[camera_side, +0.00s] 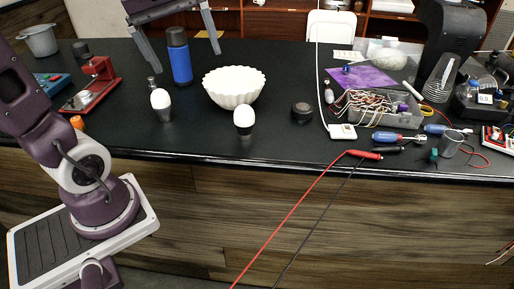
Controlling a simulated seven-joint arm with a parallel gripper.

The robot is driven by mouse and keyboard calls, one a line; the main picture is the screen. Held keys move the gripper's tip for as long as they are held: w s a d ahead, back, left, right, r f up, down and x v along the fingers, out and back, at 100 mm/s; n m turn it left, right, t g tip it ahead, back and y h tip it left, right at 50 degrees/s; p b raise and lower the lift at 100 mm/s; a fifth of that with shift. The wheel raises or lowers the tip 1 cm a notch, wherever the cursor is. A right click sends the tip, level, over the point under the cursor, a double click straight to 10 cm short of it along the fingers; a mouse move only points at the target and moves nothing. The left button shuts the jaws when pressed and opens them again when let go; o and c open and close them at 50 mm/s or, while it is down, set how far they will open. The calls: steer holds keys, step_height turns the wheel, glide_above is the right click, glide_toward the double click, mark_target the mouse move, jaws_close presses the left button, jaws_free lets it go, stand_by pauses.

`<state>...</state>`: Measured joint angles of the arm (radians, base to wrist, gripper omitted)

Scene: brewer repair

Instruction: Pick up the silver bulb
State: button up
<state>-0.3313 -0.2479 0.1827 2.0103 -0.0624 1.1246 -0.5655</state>
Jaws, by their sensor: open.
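A bulb with a white globe and a grey, silver-looking base (162,104) stands upright on the black counter, left of centre. Part of the gripper is cut off by the top edge.
A blue bottle (180,58) stands behind the silver bulb, and a white fluted bowl (233,88) is to its right. A red tool stand (96,82) is at left. A grey bin of wires (385,118) and tools crowd the right. The counter before the bulbs is clear.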

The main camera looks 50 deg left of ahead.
steer(key=s+d+f+m+t, duration=0.1)
steer(key=s+d+m, duration=0.3)
steer(key=d, duration=0.3)
steer(key=shift+m, duration=0.8)
steer(key=s+d+f+m, duration=0.1)
steer(key=s+m, duration=0.1)
steer(key=s+d+f+m+t, duration=0.1)
steer(key=d+m, duration=0.1)
steer(key=s+d+f+m, duration=0.1)
steer(key=s+f+m, duration=0.1)
steer(key=m, duration=0.1)
steer(key=shift+s+d, duration=0.35)
steer(key=shift+d, duration=0.05)
steer(key=c, duration=0.4)
steer(key=shift+c, duration=0.8)
